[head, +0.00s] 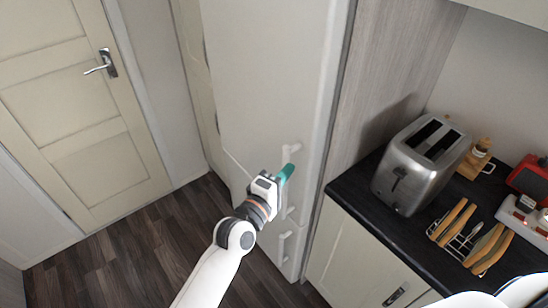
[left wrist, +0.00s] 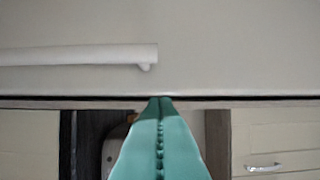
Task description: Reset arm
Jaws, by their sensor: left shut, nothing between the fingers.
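My left gripper (head: 286,172) has teal fingers and reaches up in front of the tall white fridge (head: 270,75) in the head view. In the left wrist view its fingers (left wrist: 160,105) are pressed together with nothing between them. A white vertical fridge handle (head: 291,150) shows right by the gripper in the head view. It shows as a white bar (left wrist: 80,55) in the left wrist view, off to one side of the fingertips. I cannot tell whether the gripper touches the fridge. My right gripper is not in view.
A dark worktop (head: 350,195) on the right carries a steel toaster (head: 420,165), a toast rack (head: 465,240) with bread and a red object (head: 530,177). A cream door (head: 80,110) stands at the left. Wooden floor (head: 130,260) is clear between the door and my arm.

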